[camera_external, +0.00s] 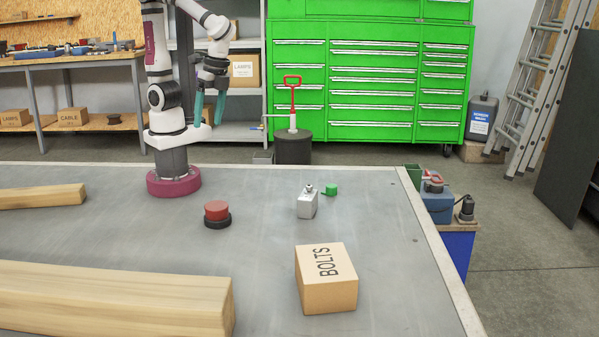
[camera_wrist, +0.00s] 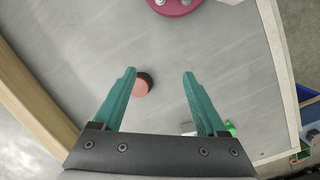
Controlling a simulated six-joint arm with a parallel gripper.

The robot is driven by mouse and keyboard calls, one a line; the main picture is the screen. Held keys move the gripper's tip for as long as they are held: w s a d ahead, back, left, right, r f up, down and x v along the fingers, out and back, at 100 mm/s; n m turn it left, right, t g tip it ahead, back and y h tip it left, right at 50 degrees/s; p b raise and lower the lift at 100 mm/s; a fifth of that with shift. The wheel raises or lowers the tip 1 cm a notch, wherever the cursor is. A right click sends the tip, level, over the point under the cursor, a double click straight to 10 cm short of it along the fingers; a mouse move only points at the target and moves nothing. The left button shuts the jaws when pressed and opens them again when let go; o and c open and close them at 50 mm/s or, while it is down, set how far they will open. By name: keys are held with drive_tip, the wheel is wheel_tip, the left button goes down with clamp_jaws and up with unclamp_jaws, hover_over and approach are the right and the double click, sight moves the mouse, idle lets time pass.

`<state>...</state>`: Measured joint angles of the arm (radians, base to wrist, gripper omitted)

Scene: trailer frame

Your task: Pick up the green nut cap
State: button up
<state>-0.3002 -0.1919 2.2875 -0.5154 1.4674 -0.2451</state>
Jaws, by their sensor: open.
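The green nut cap (camera_external: 330,190) is a small bright green piece on the grey table, just right of a small grey metal block (camera_external: 307,203) with a stud on top. In the wrist view the green nut cap (camera_wrist: 231,129) shows at the lower right, just outside my right finger, which partly hides the grey block. My gripper (camera_external: 209,107) is above the table's back edge area, beside my base. Its two teal fingers are apart with nothing between them in the wrist view (camera_wrist: 159,72).
A red button on a black base (camera_external: 217,214) sits left of the block. Wooden beams (camera_external: 110,297) lie at the left. A blue container (camera_external: 437,206) is past the right edge. Table between the button and block is clear.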

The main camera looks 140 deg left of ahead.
drive_tip(key=w+a+f+n+t+h, duration=0.35)
drive_tip(key=w+a+n+h, duration=0.25)
drive_tip(key=w+a+n, duration=0.5)
drive_tip(key=s+a+f+n+t, duration=0.1)
drive_tip(key=a+f+n+t, duration=0.2)
drive_tip(key=a+n, duration=0.3)
drive_tip(key=s+a+f+n+t, duration=0.2)
drive_tip(key=a+f+n+t, duration=0.2)
drive_tip(key=a, duration=0.6)
drive_tip(key=s+a+f+n+t+y, duration=0.1)
drive_tip(key=a+f+n+t, duration=0.2)
drive_tip(key=a+f+n, duration=0.2)
drive_tip(key=shift+s+a+f+n, duration=0.15)
drive_tip(key=shift+a+n, duration=0.5)
drive_tip(key=shift+a, duration=0.1)
drive_tip(key=shift+s+a+f+n, duration=0.1)
drive_tip(key=shift+s+a+n, duration=0.05)
drive_tip(key=shift+a+n, duration=0.55)
approach(332, 186)
drive_tip(key=x, duration=0.4)
drive_tip(key=shift+w+d+r, duration=0.1)
drive_tip(key=shift+w+r, duration=0.15)
drive_tip(key=shift+r, duration=0.05)
drive_tip(key=x, duration=0.3)
drive_tip(key=f+x, duration=0.1)
drive_tip(key=x, duration=0.1)
drive_tip(key=shift+w+d+f, duration=0.1)
drive_tip(key=shift+f, duration=0.1)
clamp_jaws()
